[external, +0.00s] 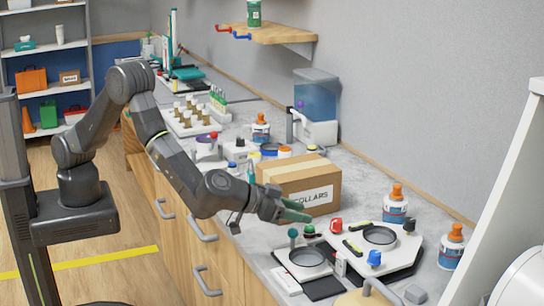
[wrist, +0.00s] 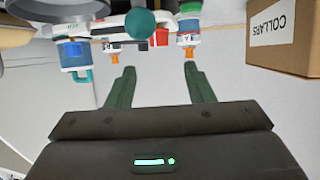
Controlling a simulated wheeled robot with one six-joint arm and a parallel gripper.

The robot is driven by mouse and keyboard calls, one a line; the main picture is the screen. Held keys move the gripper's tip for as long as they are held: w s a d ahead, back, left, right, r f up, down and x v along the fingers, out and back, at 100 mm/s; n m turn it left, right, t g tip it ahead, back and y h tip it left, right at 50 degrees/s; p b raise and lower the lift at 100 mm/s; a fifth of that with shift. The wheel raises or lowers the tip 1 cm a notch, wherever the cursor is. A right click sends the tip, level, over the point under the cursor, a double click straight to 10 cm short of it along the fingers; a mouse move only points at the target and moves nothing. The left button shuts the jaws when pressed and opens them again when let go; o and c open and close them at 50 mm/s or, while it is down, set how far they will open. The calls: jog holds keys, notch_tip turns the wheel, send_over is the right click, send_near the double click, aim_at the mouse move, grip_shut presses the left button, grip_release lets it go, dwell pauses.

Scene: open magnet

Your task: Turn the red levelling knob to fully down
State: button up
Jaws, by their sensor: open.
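The red knob (external: 336,225) stands at the back left of a white levelling plate with a dark round centre (external: 415,243) on the counter. In the wrist view, which looks upside down, a small red piece (wrist: 162,37) that seems to be this knob shows beyond the fingertips. My gripper (external: 296,210) is open and empty, above and to the left of the red knob, apart from it. Its two green fingers (wrist: 158,84) are spread in the wrist view. The marking of the knob's position is too small to read.
A COLLARS box (external: 300,185) stands close behind my gripper. A green knob (external: 309,230), a green ball-topped lever (external: 293,234), a blue knob (external: 374,258) and a black knob (external: 409,225) surround the area. Orange-capped bottles (external: 396,207) stand behind the plate.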

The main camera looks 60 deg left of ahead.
aim_at(334, 220)
jog(key=p+x, duration=0.2)
jog(key=x, duration=0.9)
jog(key=shift+w+f, duration=0.1)
jog(key=shift+w, duration=0.05)
jog(key=shift+c, duration=0.5)
jog(key=c, duration=0.9)
jog(key=m+g+h+b, duration=0.1)
jog(key=m+h+b, duration=0.1)
jog(key=h+b, duration=0.1)
jog(key=shift+w+f+m+b, duration=0.1)
jog(key=shift+w+m+b, duration=0.05)
jog(key=shift+m+b, duration=0.25)
jog(key=m+g+h+b, duration=0.1)
jog(key=b, duration=0.2)
jog(key=shift+m+h, duration=0.3)
jog(key=shift+h, duration=0.1)
jog(key=shift+d, duration=0.1)
jog(key=o, duration=1)
jog(key=shift+s, duration=0.25)
